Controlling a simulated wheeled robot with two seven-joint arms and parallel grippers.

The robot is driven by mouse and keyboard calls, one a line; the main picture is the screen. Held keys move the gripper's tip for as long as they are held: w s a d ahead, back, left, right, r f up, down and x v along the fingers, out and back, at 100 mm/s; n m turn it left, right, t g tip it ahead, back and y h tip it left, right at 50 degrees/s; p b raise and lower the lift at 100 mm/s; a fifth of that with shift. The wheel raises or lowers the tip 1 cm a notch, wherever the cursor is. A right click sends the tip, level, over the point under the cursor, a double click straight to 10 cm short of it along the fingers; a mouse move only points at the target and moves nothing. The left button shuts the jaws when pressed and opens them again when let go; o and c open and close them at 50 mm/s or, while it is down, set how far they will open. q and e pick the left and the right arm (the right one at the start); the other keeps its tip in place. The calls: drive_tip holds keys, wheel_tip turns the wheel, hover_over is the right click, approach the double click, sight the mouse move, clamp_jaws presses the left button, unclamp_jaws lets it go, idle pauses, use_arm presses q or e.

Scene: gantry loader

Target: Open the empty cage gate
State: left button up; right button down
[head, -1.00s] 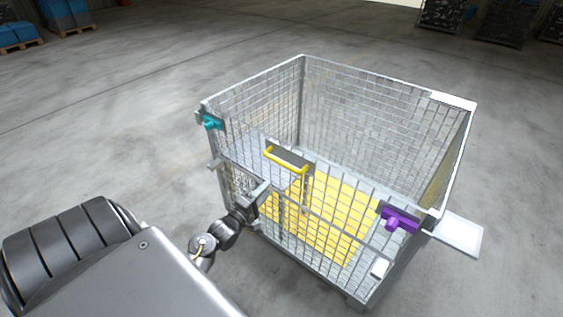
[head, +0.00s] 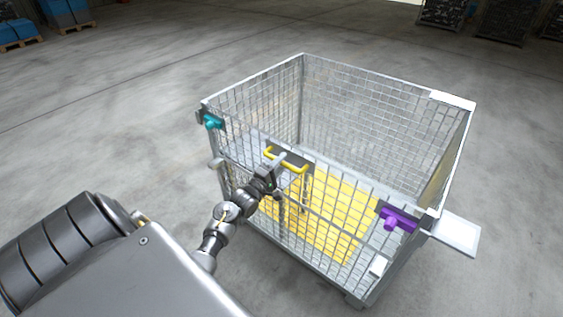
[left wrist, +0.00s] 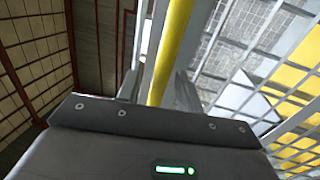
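The empty wire cage (head: 384,80) stands in front of me, and its near mesh side is the gate (head: 335,222). A yellow bar handle (head: 297,167) on a dark plate sits near the gate's top middle. A teal latch (head: 211,121) is at the gate's left end and a purple latch (head: 399,220) at its right end. My left gripper (head: 274,167) is at the handle. In the left wrist view the yellow handle (left wrist: 172,45) runs between the spread fingers (left wrist: 158,88), with gaps beside it. My right gripper is not in view.
A pale flat plate (head: 457,235) sticks out from the cage's right corner. The cage's yellow floor (head: 345,205) is bare. Open concrete floor surrounds the cage. Pallets with blue loads (head: 68,10) and dark stacked crates (head: 440,14) stand far back.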

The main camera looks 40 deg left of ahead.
use_arm(q)
drive_tip(key=shift+w, duration=0.3)
clamp_jaws()
